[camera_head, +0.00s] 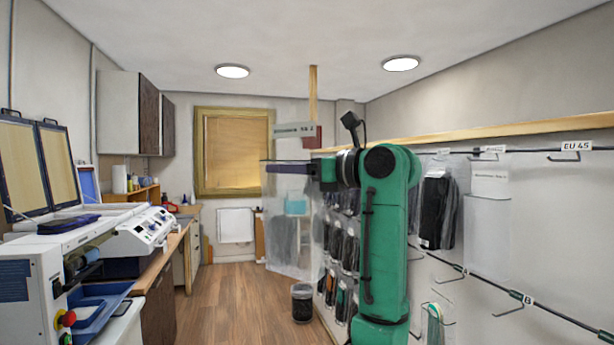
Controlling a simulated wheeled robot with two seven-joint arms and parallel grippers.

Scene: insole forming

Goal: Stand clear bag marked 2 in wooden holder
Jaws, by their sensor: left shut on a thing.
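My left gripper (305,168), at the end of the green arm, points left and is shut on a clear bag (283,240). The bag hangs below the gripper, with dark and pale shapes showing through it; I cannot tell which are inside it and which are behind. A pale label (293,130) shows above the gripper and seems to end in a 2; I cannot tell whether it belongs to the bag. I cannot make out a wooden holder for certain. My right gripper is not in view.
A wall rack at right holds hanging packs (438,210), an empty clear sleeve (487,232) and bare hooks (563,157). A waste bin (302,303) stands on the floor. Machines (140,235) and a wooden bench line the left. The middle floor (230,300) is clear.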

